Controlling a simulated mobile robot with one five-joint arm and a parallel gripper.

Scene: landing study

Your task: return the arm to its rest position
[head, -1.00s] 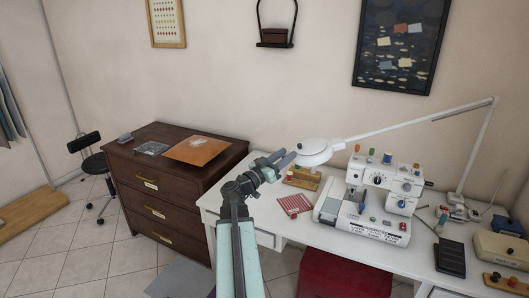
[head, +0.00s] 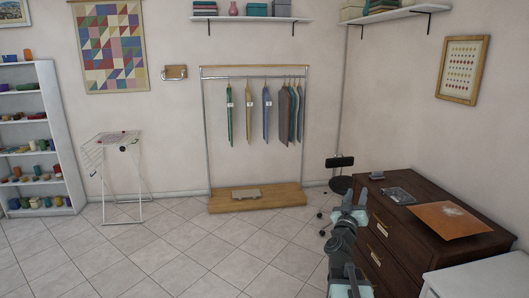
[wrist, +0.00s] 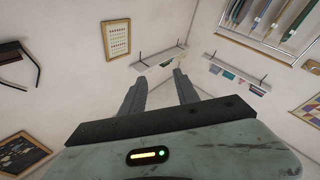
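My gripper (head: 354,196) is raised in the lower right of the head view, in front of the dark wooden dresser's left side. In the wrist view my gripper (wrist: 158,78) points up toward the walls and shelves. Its two grey fingers stand apart with nothing between them, so it is open and empty. My arm extends up from the bottom edge of the head view.
The dresser (head: 400,235) stands at right, with an orange sheet (head: 449,219) on top. A white table (head: 485,278) is at the lower right. A clothes rack (head: 257,199), a drying rack (head: 122,180) and a shelf unit (head: 37,135) stand behind. The tiled floor at left is clear.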

